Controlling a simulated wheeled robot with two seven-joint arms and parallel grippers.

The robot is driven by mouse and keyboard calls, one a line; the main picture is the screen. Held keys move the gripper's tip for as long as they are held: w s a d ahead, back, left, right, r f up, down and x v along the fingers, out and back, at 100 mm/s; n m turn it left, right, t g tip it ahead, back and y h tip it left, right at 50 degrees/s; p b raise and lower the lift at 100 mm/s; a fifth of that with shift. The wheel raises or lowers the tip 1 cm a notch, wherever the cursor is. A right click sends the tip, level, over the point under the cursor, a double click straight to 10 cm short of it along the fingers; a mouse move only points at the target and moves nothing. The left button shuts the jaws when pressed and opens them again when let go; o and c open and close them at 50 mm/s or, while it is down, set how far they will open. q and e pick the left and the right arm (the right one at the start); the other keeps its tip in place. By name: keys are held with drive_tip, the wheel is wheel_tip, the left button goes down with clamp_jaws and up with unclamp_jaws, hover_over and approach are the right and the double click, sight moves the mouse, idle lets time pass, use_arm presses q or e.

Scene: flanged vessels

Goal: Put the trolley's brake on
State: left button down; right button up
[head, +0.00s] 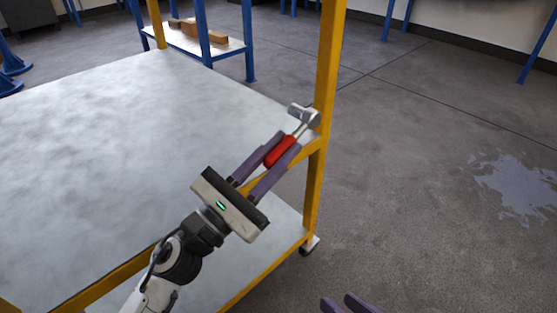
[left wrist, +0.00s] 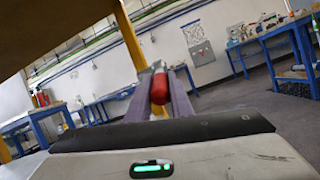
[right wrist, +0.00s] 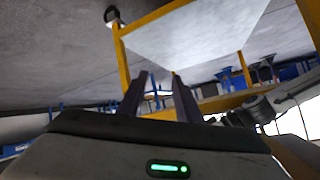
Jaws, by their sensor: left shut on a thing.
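The trolley has a yellow frame and pale metal shelves (head: 110,120). At its near right corner post (head: 328,70) a brake lever has a red grip (head: 278,155) and a grey metal head (head: 305,116). The lever slants, with its head up and to the right of the grip. My left gripper (head: 285,144) is shut on the red grip, one finger on each side. The red grip also shows between the fingers in the left wrist view (left wrist: 160,88). My right gripper (right wrist: 157,82) is open and empty. Its fingertips show at the head view's bottom edge (head: 342,303).
A caster (head: 309,245) sits under the trolley's corner. A blue-framed rack (head: 205,42) with brown blocks stands behind the trolley. The floor to the right is clear, apart from a shiny wet-looking patch (head: 518,185). Blue workbenches (left wrist: 265,40) line the room.

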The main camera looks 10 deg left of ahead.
drive_tip(key=shift+w+r, duration=0.1)
drive_tip(key=shift+r, duration=0.05)
drive_tip(key=c, duration=0.3)
drive_tip(key=w+r+n+y, duration=0.1)
drive_tip(key=r, duration=0.2)
drive_tip(key=w+a+r+n+t+y, duration=0.1)
drive_tip(key=w+r+n, duration=0.1)
drive_tip(key=w+a+r+n, duration=0.1)
drive_tip(key=r, duration=0.2)
drive_tip(key=shift+w+r+t+y, duration=0.35)
drive_tip(key=shift+t+y, duration=0.05)
clamp_jaws()
drive_tip(key=n+y, duration=0.5)
drive_tip(key=n, duration=0.3)
approach(289, 142)
drive_tip(key=s+r, duration=0.4)
drive_tip(key=s, duration=0.1)
drive_tip(key=w+a+f, duration=0.3)
drive_tip(key=w+a, duration=0.4)
drive_tip(key=shift+f, duration=0.15)
